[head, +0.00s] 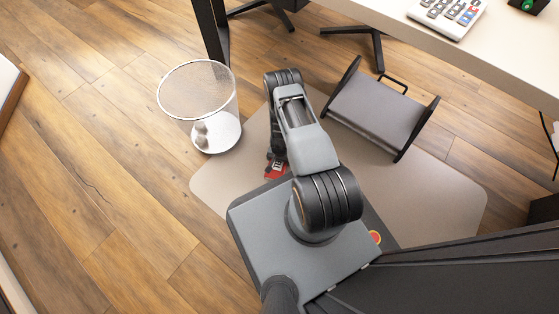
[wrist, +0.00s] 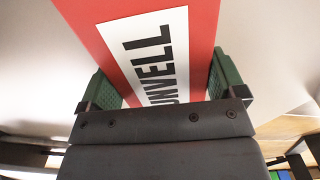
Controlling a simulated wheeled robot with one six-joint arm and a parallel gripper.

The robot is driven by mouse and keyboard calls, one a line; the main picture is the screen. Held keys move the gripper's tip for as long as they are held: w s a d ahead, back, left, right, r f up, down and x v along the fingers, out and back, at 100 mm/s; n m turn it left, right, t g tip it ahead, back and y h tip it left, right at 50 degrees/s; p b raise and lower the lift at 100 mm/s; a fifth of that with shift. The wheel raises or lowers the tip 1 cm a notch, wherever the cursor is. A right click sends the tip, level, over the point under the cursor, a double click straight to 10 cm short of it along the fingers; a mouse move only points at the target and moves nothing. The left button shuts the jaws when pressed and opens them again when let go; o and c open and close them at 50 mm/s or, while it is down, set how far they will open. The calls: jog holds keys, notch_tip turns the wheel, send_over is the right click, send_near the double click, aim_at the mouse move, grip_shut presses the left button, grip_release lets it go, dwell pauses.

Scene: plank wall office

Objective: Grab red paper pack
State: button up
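The red paper pack has a white label with black letters and fills the upper middle of the wrist view (wrist: 85,22). In the head view a small part of the pack (head: 275,172) shows below the end of my arm, over the mat. My gripper's green finger pads (wrist: 165,85) lie along both side edges of the pack, with no clear gap on either side, so it looks shut on the pack. In the head view my arm hides most of the gripper. I cannot tell whether the pack touches the mat.
A wire waste bin (head: 178,92) with crumpled balls inside stands left of my arm. A dark footrest (head: 375,112) stands to the right on the grey mat (head: 440,195). A desk (head: 480,50) with a calculator (head: 447,14) runs along the upper right.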

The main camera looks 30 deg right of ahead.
jog(key=c, duration=0.6)
jog(key=shift+c, duration=0.3)
jog(key=shift+r, duration=0.15)
